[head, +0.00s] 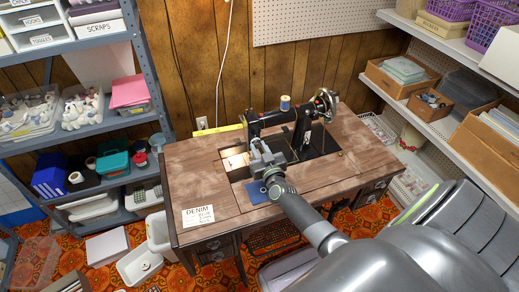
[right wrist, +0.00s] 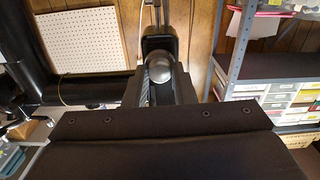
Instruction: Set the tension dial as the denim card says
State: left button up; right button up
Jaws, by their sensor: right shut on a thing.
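The black sewing machine (head: 272,118) stands on the wooden treadle table. The white denim card (head: 198,216) lies at the table's front left; its heading DENIM is legible, the smaller lines are too small to read. My right gripper (head: 261,156) is at the needle end of the machine, over a blue cloth piece (head: 257,191). In the right wrist view, my right gripper (right wrist: 160,82) has its two fingers shut on a rounded grey metal knob (right wrist: 160,66), which appears to be the tension dial. The dial's marks cannot be seen, and the gripper hides it in the head view. My left gripper is not in view.
A blue-topped thread spool (head: 285,103) stands on the machine, with the handwheel (head: 326,102) to its right. A yellow ruler-like strip (head: 217,130) lies at the table's back edge. Shelves flank the table at left (head: 145,80) and right (head: 440,55).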

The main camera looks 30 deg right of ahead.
jog(key=shift+m, duration=0.3)
jog(key=m, duration=0.4)
jog(key=shift+m, duration=0.3)
jog(key=m, duration=0.6)
jog(key=shift+m, duration=0.3)
jog(key=o, duration=1)
jog(key=b+v, duration=0.1)
jog(key=v, duration=1.6)
jog(key=shift+s+d+f+b, duration=0.1)
jog(key=shift+s+b, duration=0.15)
jog(key=shift+b, duration=0.15)
